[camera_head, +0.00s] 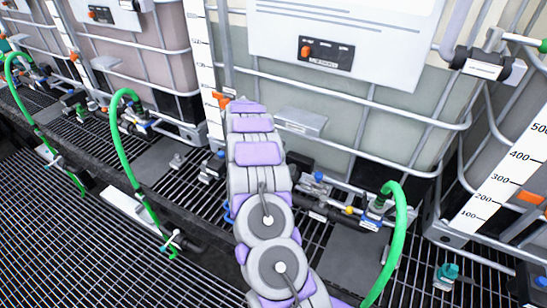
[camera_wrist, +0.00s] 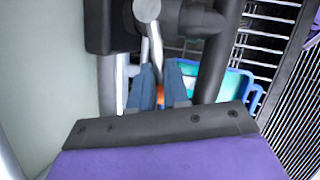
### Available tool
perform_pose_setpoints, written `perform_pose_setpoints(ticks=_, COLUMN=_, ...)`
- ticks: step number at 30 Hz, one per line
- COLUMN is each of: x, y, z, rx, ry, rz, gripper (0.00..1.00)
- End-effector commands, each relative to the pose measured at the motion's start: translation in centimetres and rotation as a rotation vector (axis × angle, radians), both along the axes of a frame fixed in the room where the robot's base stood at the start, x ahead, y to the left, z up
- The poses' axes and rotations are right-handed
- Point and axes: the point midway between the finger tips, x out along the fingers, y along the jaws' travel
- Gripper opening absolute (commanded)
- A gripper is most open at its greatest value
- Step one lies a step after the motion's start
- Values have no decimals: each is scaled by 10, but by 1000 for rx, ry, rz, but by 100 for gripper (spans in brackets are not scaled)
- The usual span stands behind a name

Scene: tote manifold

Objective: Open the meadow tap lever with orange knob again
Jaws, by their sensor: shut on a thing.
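In the wrist view, my gripper (camera_wrist: 163,95) is shut on an orange knob (camera_wrist: 160,94), of which a small part shows between the blue fingers. A metal lever (camera_wrist: 152,45) runs up from the fingers to a round grey pivot beside dark pipework. In the head view, my arm reaches away toward the middle tote, and its own links hide the gripper and the knob. No readable "meadow" label shows in either view.
Dark pipes (camera_wrist: 226,45) stand close on the gripper's right, with a teal and blue part (camera_wrist: 240,85) nearby. The pale tote wall (camera_wrist: 45,70) is on the left. Green hoses (camera_head: 398,235) arch up on both sides of my arm. A white level scale (camera_head: 505,170) stands far right. Grating (camera_head: 90,230) covers the floor.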

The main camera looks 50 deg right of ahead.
Motion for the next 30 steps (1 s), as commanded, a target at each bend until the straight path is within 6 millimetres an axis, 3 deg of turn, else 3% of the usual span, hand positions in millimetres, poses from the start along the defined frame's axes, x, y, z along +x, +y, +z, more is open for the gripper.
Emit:
perform_pose_setpoints(ticks=11, x=-16, y=14, z=5, rx=-1, ry=-1, rz=284, gripper=0)
perform_pose_setpoints(ticks=30, x=-59, y=27, z=2, rx=0, ry=2, rz=882, gripper=0)
